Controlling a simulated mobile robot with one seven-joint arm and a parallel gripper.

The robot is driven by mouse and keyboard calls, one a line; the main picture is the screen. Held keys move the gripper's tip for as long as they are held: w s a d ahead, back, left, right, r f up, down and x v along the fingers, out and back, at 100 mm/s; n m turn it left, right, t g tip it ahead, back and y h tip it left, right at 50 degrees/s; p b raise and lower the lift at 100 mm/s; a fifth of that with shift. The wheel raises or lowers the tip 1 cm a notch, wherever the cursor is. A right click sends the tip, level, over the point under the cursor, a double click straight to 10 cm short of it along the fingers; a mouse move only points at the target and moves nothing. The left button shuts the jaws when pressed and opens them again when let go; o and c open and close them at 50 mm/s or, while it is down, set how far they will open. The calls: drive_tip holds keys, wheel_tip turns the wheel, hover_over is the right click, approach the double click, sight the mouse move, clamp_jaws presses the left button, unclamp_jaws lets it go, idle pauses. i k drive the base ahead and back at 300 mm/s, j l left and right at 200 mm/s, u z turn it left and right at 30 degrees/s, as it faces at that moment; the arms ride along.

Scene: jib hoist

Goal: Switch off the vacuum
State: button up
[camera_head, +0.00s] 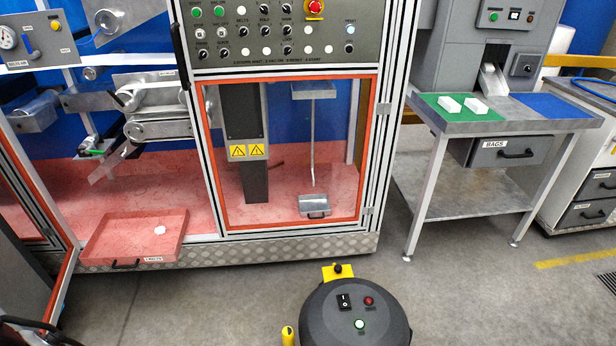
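The vacuum (330,325) is a round dark-grey drum with yellow parts, standing on the floor at the bottom centre, cut off by the lower edge. Its top carries a black rocker switch (344,301) with white marks, a red button (369,300) and a round green light (360,324) that looks lit. Which side of the rocker is pressed is too small to tell. My gripper is not in view.
Behind the vacuum stands a machine cabinet with an orange-framed clear door (290,150) and a button panel (275,35). A red tray (120,255) sits at left, a bench with a green mat (450,114) at right. The floor right of the vacuum is clear.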

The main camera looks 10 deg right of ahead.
sight(345, 304)
drive_tip(key=k+l, duration=0.9)
drive_tip(key=k, duration=0.1)
